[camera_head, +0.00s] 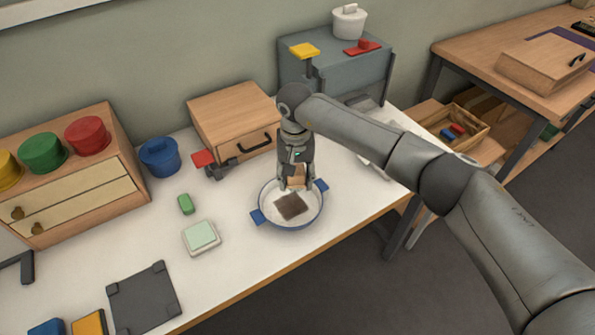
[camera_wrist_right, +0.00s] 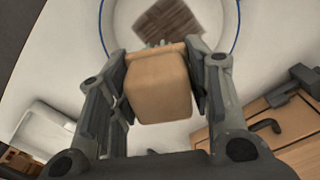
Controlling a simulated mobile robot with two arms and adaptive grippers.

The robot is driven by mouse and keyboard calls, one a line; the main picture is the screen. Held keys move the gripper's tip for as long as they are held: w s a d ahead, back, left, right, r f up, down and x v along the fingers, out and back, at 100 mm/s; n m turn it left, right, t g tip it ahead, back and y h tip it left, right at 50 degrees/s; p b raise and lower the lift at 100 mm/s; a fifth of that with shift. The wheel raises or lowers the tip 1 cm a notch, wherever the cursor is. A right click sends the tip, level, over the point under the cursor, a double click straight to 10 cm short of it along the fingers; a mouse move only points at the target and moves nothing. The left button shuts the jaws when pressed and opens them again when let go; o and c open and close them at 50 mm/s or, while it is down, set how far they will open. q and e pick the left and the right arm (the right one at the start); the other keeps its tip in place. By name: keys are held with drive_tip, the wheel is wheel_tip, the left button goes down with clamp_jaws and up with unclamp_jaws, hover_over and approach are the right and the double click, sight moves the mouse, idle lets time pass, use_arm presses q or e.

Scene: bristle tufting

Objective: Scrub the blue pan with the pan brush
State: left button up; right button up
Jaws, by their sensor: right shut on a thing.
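The blue pan (camera_head: 268,222), with a white inside, blue rim and two blue side handles, stands on the white table; part of it shows at the top of the wrist view (camera_wrist_right: 236,30). A dark brown patch (camera_head: 291,207) lies on its floor and also shows in the wrist view (camera_wrist_right: 168,22). My right gripper (camera_head: 295,181) is shut on the pan brush, whose tan block (camera_wrist_right: 158,88) sits between the fingers. The brush is over the far part of the pan, beside the patch; whether its bristles touch the pan is unclear. My left gripper is not in view.
A wooden drawer box (camera_head: 232,118) and a blue pot (camera_head: 160,157) stand behind. A green block (camera_head: 186,204) and a pale green-topped box (camera_head: 201,237) lie left of the pan. A dark mat (camera_head: 145,300) lies front left. The table's front edge is close.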

drive_tip(key=shift+f, duration=2.65)
